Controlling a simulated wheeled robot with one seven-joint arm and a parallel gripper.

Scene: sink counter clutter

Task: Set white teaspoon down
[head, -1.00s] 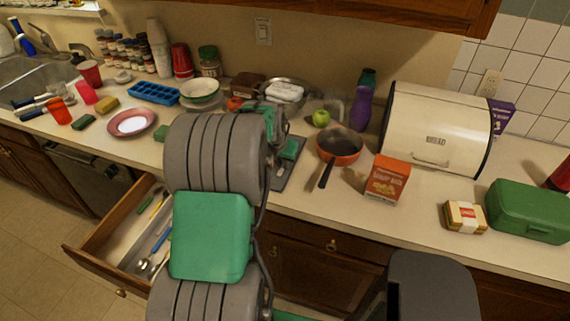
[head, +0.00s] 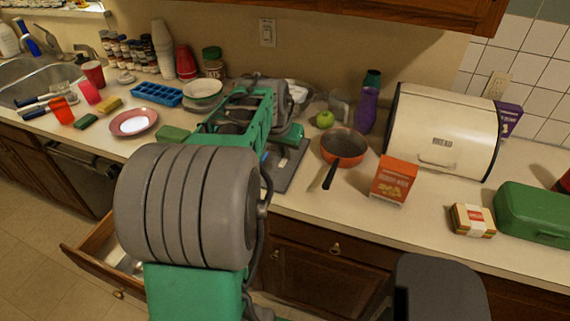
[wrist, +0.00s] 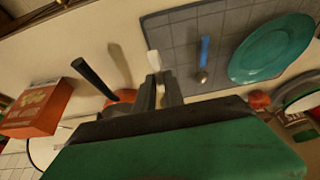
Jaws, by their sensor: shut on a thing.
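In the wrist view my gripper (wrist: 158,88) is shut on the white teaspoon (wrist: 153,61). A short pale part of the spoon sticks out past the fingertips; the rest is hidden by the fingers. It shows over the counter beside the edge of the grey gridded mat (wrist: 180,40). I cannot tell whether the spoon touches the surface. In the head view my arm hides the gripper and spoon, and only part of the mat (head: 294,165) shows.
A teal plate (wrist: 272,48) and a blue-handled utensil (wrist: 204,55) lie on the mat. The orange pan (head: 344,146) with its black handle and the red-orange box (head: 393,182) stand close by on the right. An open drawer (head: 90,262) is at lower left.

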